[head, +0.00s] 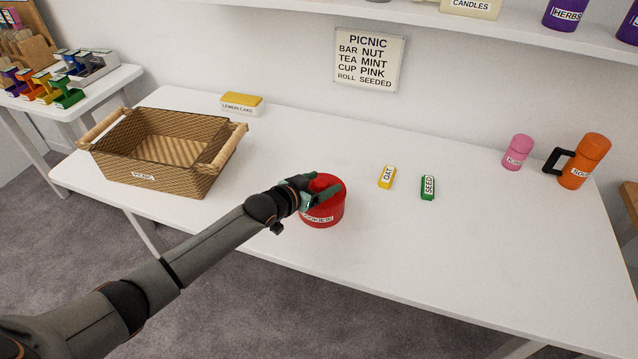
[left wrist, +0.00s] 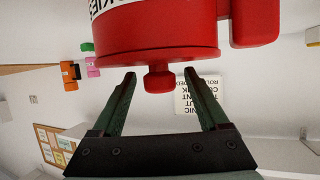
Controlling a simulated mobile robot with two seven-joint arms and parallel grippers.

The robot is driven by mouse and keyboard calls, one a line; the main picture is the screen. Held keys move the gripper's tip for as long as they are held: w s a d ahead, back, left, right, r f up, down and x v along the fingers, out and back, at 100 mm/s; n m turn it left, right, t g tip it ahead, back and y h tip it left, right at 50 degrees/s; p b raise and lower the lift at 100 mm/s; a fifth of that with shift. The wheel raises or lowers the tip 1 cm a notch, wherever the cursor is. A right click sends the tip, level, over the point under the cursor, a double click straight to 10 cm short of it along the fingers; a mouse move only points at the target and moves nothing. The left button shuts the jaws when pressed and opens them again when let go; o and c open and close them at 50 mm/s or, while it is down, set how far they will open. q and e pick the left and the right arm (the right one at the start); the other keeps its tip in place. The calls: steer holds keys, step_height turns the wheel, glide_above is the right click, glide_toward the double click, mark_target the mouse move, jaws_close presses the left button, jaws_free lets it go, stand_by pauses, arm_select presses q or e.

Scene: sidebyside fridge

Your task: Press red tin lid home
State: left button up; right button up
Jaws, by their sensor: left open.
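The red tin (head: 324,212) with a white label stands on the white table near its front edge. Its red lid (head: 327,184) is on top, partly hidden by my left gripper (head: 304,186). In the left wrist view, the tin (left wrist: 160,28) appears upside down, with the lid's small knob (left wrist: 158,79) between the fingertips. My left gripper (left wrist: 160,95) is open, with a finger on either side of the knob and gaps showing. I cannot tell whether the lid sits fully down. My right gripper is not in view.
A wicker basket (head: 150,178) stands left, a yellow-lidded box (head: 241,104) behind it. Yellow (head: 387,177) and green (head: 428,187) packets lie right of the tin. A pink container (head: 517,152) and orange flask (head: 584,160) stand farther right. The front right table is clear.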

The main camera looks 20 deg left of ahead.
arm_select(q)
steer(key=p+v, duration=0.1)
steer(key=v, duration=1.1)
steer(key=shift+s, duration=0.25)
steer(key=s+d+f+n+g+y, duration=0.1)
steer(key=s+d+f, duration=0.1)
steer(key=s+f, duration=0.7)
steer(key=s+d+f+n+g+y, duration=0.1)
steer(key=s+d+f+g, duration=0.1)
steer(key=s+f, duration=0.7)
steer(key=s+d, duration=0.1)
steer(key=s, duration=0.4)
steer(key=shift+s, duration=0.3)
